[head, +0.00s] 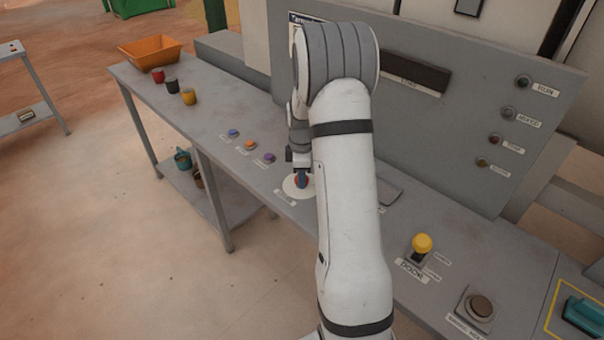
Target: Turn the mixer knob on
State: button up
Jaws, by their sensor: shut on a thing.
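A small red knob (303,182) sits on a round white plate (290,188) on the grey console top, with a label in front too small to read. My gripper (300,174) points down at the knob from above and is shut on it. The fingers and the white arm hide part of the knob and plate, so I cannot tell which way the knob points.
Blue (234,133), orange (250,145) and purple (269,158) buttons lie left of the knob. A yellow-topped door control (422,244) and a dark round button (481,307) are at right. The upright panel (450,120) stands close behind, with several unlit-looking lamps.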

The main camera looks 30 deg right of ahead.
jog(key=shift+w+m, duration=0.15)
jog(key=shift+m, duration=0.15)
jog(key=m+b, duration=0.2)
jog(key=m, duration=0.1)
jog(key=shift+m, duration=0.4)
jog(key=m+b, duration=0.1)
jog(key=m, duration=0.3)
jog(key=shift+r, duration=0.1)
jog(key=m+b, duration=0.1)
jog(key=m, duration=0.4)
jog(key=shift+w+r+m+b, duration=0.1)
jog(key=shift+m+b, duration=0.25)
jog(key=shift+m, duration=1.85)
jog(key=o, duration=1)
